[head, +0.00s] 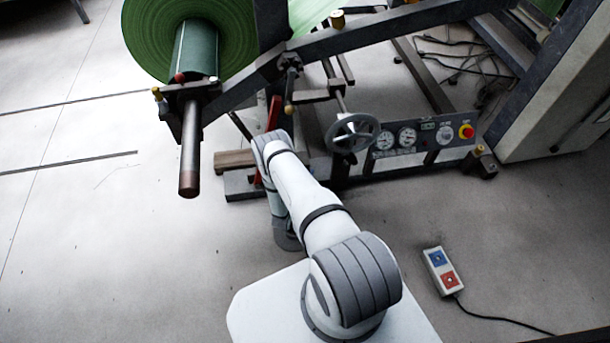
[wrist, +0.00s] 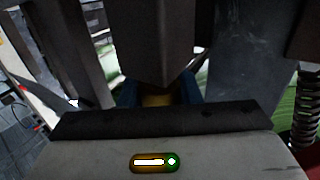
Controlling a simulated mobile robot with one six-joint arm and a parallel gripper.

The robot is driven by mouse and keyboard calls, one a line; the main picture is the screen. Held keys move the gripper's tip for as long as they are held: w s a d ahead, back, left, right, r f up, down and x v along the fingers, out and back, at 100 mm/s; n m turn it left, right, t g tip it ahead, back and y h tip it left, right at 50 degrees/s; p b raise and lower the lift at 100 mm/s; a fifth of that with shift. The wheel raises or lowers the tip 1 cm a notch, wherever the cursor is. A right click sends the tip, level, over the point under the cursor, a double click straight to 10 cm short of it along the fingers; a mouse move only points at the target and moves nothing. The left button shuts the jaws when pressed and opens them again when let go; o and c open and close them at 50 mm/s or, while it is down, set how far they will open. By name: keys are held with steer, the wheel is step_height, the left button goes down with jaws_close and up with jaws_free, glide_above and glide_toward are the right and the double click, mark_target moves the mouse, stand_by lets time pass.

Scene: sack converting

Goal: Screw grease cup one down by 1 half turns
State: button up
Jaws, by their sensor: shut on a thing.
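In the wrist view my gripper (wrist: 160,91) shows as two blue fingertips, one on each side of a small brass-yellow piece (wrist: 157,100), and it is shut on this piece. The piece looks like a grease cup; only a narrow part of it shows, below a dark grey block. I cannot read any number on it. In the head view my arm hides the gripper and the held cup. Similar brass-coloured cups show on the roll's shaft bracket (head: 157,94), on the upper beam (head: 337,19) and at the base frame's right end (head: 479,150).
A green roll (head: 150,40) hangs on a shaft with a protruding end (head: 189,150). A handwheel (head: 353,132) and a gauge panel (head: 425,135) stand right of my arm. A pendant (head: 441,271) with a cable lies on the floor.

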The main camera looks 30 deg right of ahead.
steer(key=shift+d+r+m+g+h, duration=0.1)
steer(key=shift+d+m+g+h, duration=0.1)
steer(key=shift+m+g+h, duration=0.35)
steer(key=o, duration=1)
steer(key=shift+a, duration=0.1)
steer(key=shift+p+v, duration=0.9)
steer(key=shift+v, duration=2.95)
